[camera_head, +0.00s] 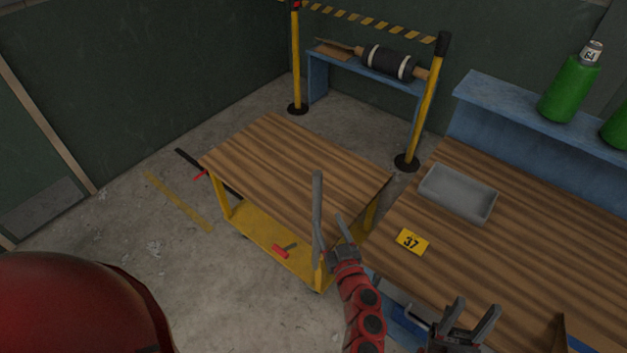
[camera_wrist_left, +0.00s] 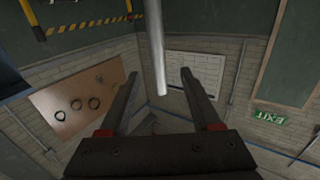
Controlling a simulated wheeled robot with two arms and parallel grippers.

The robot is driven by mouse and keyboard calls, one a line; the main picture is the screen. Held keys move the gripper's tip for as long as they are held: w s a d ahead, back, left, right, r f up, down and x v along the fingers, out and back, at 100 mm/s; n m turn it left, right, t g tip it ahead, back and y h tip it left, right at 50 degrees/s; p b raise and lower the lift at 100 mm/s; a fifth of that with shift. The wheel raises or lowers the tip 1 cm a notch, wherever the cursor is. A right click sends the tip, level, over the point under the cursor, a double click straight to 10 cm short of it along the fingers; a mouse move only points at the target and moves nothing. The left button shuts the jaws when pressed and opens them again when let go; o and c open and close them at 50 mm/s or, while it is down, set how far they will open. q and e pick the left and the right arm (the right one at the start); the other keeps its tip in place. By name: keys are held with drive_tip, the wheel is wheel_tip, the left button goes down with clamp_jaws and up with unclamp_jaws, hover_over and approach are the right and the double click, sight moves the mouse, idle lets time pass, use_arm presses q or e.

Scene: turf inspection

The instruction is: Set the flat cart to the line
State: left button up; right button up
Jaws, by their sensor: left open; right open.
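The flat cart (camera_head: 290,160) has a striped wooden top and a yellow frame with a lower yellow deck. It stands in the middle of the head view. A yellow line (camera_head: 178,200) lies on the floor left of the cart, apart from it. A grey bar (camera_head: 317,210) rises at the cart's near right corner. My left gripper (camera_head: 335,232) is open beside this bar. In the left wrist view the grey bar (camera_wrist_left: 156,50) shows between the open fingers (camera_wrist_left: 155,90); contact cannot be told. My right gripper (camera_head: 472,315) is open and empty by the bench.
A wooden bench (camera_head: 530,250) stands close to the cart's right, with a grey tray (camera_head: 457,193) and a yellow 37 card (camera_head: 411,241). Behind the cart are yellow posts (camera_head: 425,105) with striped tape and a blue stand (camera_head: 350,67). Floor left of the cart is mostly clear.

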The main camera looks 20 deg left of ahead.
sight(315, 188)
use_arm(q)
drive_tip(key=p+x, duration=0.2)
drive_tip(key=x, duration=1)
drive_tip(key=shift+w+r+p, duration=0.1)
drive_tip(key=shift+w+p, duration=0.3)
drive_tip(key=shift+w, duration=0.05)
drive_tip(key=shift+w+a, duration=0.5)
drive_tip(key=shift+w, duration=0.05)
drive_tip(key=shift+c, duration=0.2)
clamp_jaws()
